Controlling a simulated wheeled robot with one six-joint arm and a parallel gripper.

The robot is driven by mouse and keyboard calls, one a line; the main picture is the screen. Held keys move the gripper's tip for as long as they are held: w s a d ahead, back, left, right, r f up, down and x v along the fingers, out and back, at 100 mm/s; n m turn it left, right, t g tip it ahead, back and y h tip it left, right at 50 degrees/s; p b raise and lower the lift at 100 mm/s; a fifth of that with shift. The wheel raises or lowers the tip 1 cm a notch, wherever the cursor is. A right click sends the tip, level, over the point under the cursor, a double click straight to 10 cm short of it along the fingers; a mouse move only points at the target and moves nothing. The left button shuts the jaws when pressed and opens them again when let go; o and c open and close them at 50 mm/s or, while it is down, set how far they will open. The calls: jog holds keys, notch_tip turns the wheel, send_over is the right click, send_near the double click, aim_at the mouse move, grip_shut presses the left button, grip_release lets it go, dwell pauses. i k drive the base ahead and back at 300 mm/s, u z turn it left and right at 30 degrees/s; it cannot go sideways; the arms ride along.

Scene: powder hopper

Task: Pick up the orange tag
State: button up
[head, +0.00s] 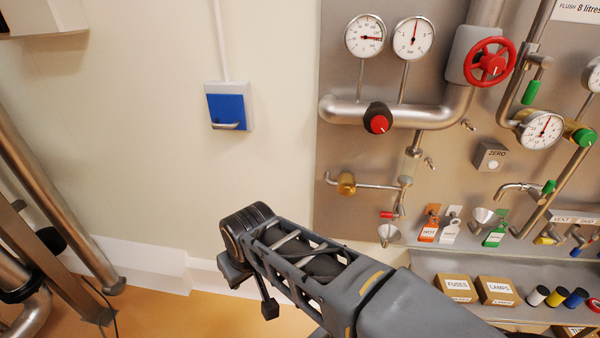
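The orange tag (430,222) hangs on the panel at the right of the head view, at the left end of a row of tags. It has a white label on its lower part. A white tag (451,225) hangs just right of it, and a green tag (495,235) hangs further right. My gripper (252,292) shows only in part at the end of my arm, low in the middle of the view. It is well to the left of the orange tag and apart from it. My arm hides much of it, so its opening is unclear.
Small funnels (389,234) hang by the tags. Above are pipes, gauges and a red handwheel (490,63). A shelf (430,268) below holds a fuses box (458,288), a lamps box (498,291) and several spools. The wall left of the panel is mostly bare, with a blue box (228,107).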

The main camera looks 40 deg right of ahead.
aim_at(429, 231)
jog(key=z, duration=2.6)
jog(key=k, duration=0.55)
jog(key=u, duration=0.5)
jog(key=i, duration=1.05)
jog(key=z, duration=0.35)
